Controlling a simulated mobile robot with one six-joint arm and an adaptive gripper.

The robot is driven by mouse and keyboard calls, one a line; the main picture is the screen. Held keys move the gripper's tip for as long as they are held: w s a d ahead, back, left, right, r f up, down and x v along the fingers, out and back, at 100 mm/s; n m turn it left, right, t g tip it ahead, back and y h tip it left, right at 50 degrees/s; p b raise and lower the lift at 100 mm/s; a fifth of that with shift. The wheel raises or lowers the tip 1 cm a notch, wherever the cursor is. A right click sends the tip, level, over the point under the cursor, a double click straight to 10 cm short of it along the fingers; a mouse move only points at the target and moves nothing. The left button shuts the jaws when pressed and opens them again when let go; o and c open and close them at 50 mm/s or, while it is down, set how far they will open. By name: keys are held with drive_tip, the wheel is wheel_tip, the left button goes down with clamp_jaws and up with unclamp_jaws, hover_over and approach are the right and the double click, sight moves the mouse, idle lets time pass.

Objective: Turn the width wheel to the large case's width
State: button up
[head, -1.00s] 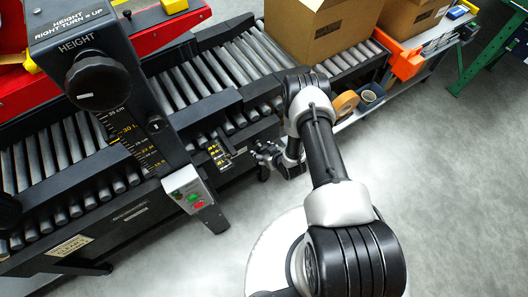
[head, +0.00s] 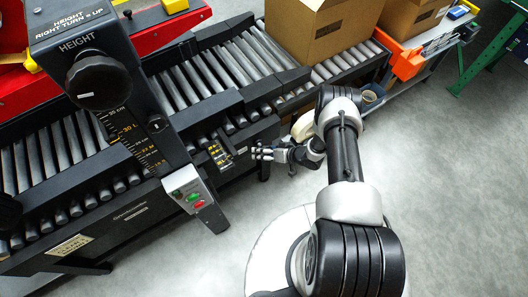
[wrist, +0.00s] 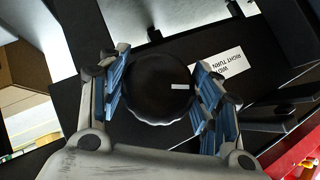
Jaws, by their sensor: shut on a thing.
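The width wheel (wrist: 158,92) is a round black knob with a short white mark, which points to the right in the wrist view. A white label (wrist: 226,70) with "right turn" lettering lies beside it. My gripper (wrist: 162,84) has a blue-padded finger on each side of the wheel and is shut on it. In the head view my gripper (head: 268,153) is at the conveyor's front side, and the wheel cannot be made out there. A yellow-marked scale (head: 217,152) shows just left of it; its reading is too small to tell.
The height knob (head: 97,82) and the button box (head: 190,190) are on the post at left. The floor in front is clear.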

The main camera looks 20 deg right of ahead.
drive_tip(key=shift+m+y, duration=0.3)
drive_tip(key=shift+y, duration=0.2)
drive_tip(key=o, duration=1.1)
drive_tip(key=v, duration=1.2)
drive_tip(key=shift+r, duration=0.1)
drive_tip(key=shift+w, duration=0.1)
